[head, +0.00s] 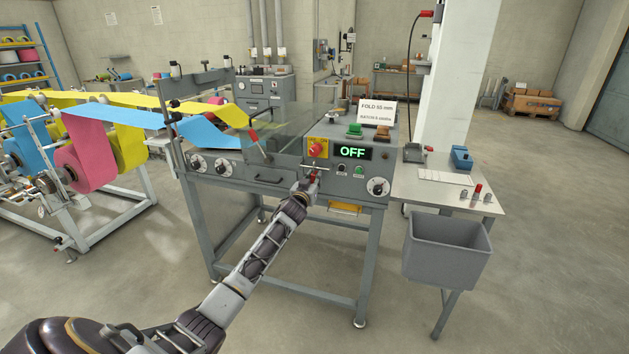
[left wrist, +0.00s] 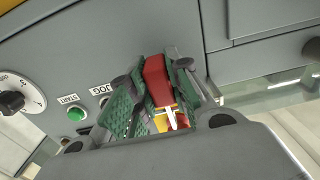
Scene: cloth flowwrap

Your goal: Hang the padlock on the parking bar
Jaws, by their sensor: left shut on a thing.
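The red padlock (left wrist: 157,80) is between the green-padded fingers of my left gripper (left wrist: 155,100) in the left wrist view. The gripper is shut on it. A small yellow and white part shows below the red body, between the fingers. In the head view my left gripper (head: 311,183) is in front of the machine's panel, with a bit of red at its tip. A thin pale bar (head: 322,168), which looks like the parking bar, runs just above the tip. I cannot tell whether the padlock touches it. The shackle is not clearly visible. My right gripper is out of view.
A red knob on a yellow plate (head: 317,149) sits above the bar, beside the lit OFF display (head: 352,153). A dial (head: 378,187) is to the right. A side table (head: 440,190) and a grey bin (head: 447,250) stand further right.

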